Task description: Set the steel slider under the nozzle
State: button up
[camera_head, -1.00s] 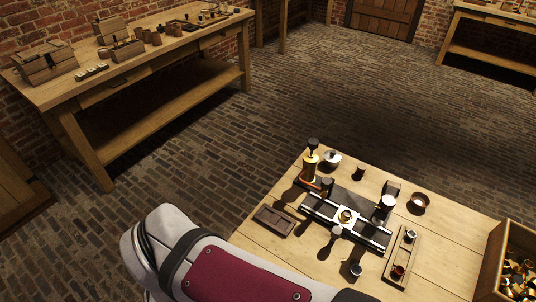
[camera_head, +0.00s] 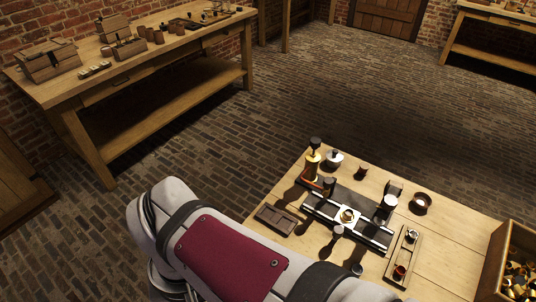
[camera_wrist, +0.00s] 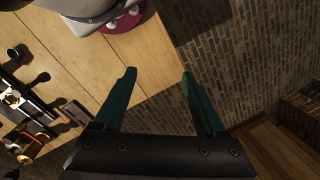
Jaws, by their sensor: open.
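A pale steel slider (camera_head: 348,215) with a round brass-coloured centre sits on the dark rail track (camera_head: 373,238) on the near table. It also shows at the left edge of the wrist view (camera_wrist: 12,98). A brass column with a black top (camera_head: 312,162) stands at the track's left end, with an orange piece at its foot. I cannot tell for certain which part is the nozzle. My gripper (camera_wrist: 158,78) is open and empty in the wrist view, well away from the slider, over the table edge and floor. It does not show in the head view.
A dark tray (camera_head: 277,219) lies left of the track. A wooden tray with small jars (camera_head: 403,256) and a crate of brass pieces (camera_head: 515,270) are to the right. A white-topped post (camera_head: 388,203) and a bowl (camera_head: 421,201) stand behind.

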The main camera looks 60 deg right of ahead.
jog(key=w+d+m, duration=0.1)
jog(key=d, duration=0.1)
jog(key=w+d, duration=0.1)
jog(key=w+d+m, duration=0.1)
jog(key=d, duration=0.1)
jog(key=shift+w+d+r+m, duration=0.15)
jog(key=shift+d+r+m, duration=0.15)
jog(key=shift+d+r, duration=0.05)
jog(key=shift+c, duration=0.3)
jog(key=m+h, duration=0.2)
jog(key=m, duration=0.9)
send_over(338, 229)
notch_tip(338, 229, down, 3)
notch_tip(338, 229, down, 16)
jog(key=shift+r, duration=0.2)
grip_shut()
